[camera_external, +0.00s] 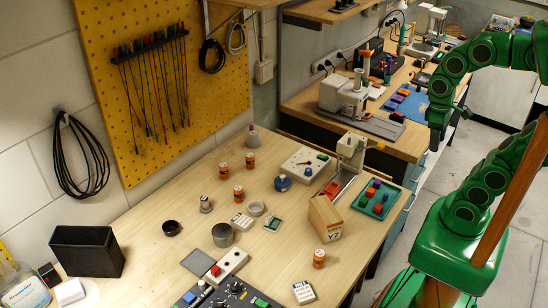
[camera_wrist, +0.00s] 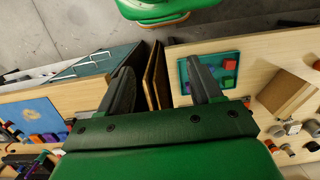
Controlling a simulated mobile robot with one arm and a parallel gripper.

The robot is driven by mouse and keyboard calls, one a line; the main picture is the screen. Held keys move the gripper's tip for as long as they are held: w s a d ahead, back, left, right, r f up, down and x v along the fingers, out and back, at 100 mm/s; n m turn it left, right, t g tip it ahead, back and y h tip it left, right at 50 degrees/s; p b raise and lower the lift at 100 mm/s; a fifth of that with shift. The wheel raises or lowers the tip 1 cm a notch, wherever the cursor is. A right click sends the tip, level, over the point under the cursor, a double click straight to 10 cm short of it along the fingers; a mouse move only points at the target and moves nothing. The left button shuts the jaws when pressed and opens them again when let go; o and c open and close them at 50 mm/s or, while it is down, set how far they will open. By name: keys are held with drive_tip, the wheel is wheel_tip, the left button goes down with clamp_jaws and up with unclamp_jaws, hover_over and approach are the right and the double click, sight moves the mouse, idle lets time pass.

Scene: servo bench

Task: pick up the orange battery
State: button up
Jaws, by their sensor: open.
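Several small orange cylinders with dark and pale bands, which look like batteries, stand on the light wooden bench in the external view. One orange battery (camera_external: 319,258) is at the front, by the wooden block. Three more stand farther back: one orange battery (camera_external: 250,160), another orange battery (camera_external: 224,171) and a third orange battery (camera_external: 239,192). I cannot tell which one is meant. My gripper (camera_external: 437,139) hangs at the right, above the floor and well away from all of them. In the wrist view my gripper (camera_wrist: 160,86) has its fingers spread, with nothing between them.
A wooden block (camera_external: 325,219), a teal tray (camera_external: 377,200) with coloured pieces and a white control box (camera_external: 304,168) occupy the bench's right side. A dark grey cup (camera_external: 222,235) and a black bin (camera_external: 88,252) stand left. A second bench (camera_external: 300,99) is behind.

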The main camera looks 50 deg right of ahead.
drive_tip(key=shift+n+t, duration=0.8)
drive_tip(key=shift+n, duration=0.1)
drive_tip(key=w+a+r, duration=0.1)
drive_tip(key=w, duration=0.4)
drive_tip(key=w+a+r, duration=0.1)
drive_tip(key=w+a, duration=0.1)
drive_tip(key=w, duration=0.4)
drive_tip(key=w+a+r, duration=0.1)
drive_tip(key=w+a, duration=0.1)
drive_tip(key=w, duration=0.3)
drive_tip(key=shift+w, duration=0.15)
drive_tip(key=w+a+r+n+t, duration=0.1)
drive_tip(key=w+a, duration=0.3)
drive_tip(key=w, duration=0.3)
drive_tip(key=w+a+n+t, duration=0.1)
drive_tip(key=w+a, duration=0.3)
drive_tip(key=w, duration=0.2)
drive_tip(key=n+t+y, duration=0.2)
drive_tip(key=n+y, duration=0.1)
hover_over(238, 188)
drive_tip(key=s+d, duration=0.1)
drive_tip(key=s, duration=0.1)
wheel_tip(238, 188, down, 4)
drive_tip(key=f, duration=1.3)
drive_tip(key=shift+s+d+f, duration=0.15)
drive_tip(key=shift+d+f, duration=0.05)
drive_tip(key=shift+f, duration=0.2)
drive_tip(key=shift+x, duration=3.9)
drive_tip(key=shift+d, duration=0.1)
drive_tip(key=c, duration=1.1)
